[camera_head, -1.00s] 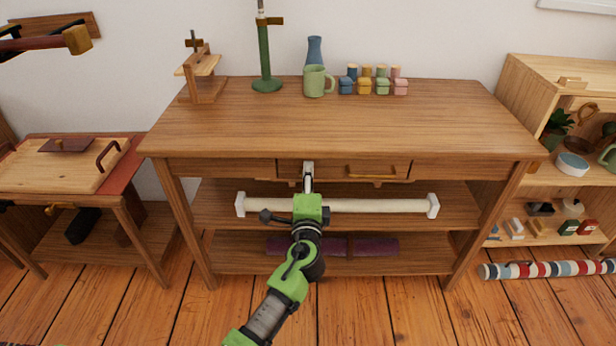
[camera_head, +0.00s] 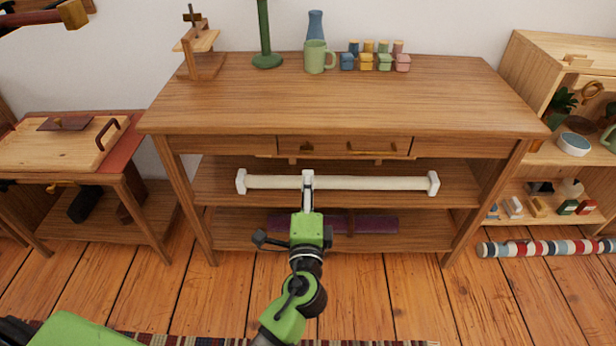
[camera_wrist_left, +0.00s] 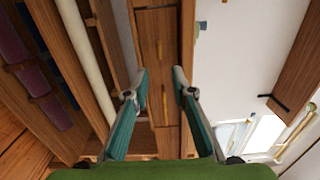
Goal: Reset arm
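My left gripper (camera_head: 308,180) is in front of the wooden workbench (camera_head: 335,100), with its tip overlapping the white roll on the upper shelf in the head view. In the left wrist view its two fingers (camera_wrist_left: 160,74) stand apart with nothing between them. The drawer front (camera_head: 345,146) with its brass handle (camera_head: 372,148) is above the gripper in the head view and looks closed. It also shows between and beyond the fingers in the wrist view. My right gripper is not in view.
A long white roll (camera_head: 385,183) lies on the upper shelf and a dark purple roll (camera_head: 370,224) on the lower one. A green mug (camera_head: 314,57), blue vase (camera_head: 315,25) and several small jars stand on the bench top. The floor (camera_head: 400,285) in front is mostly clear.

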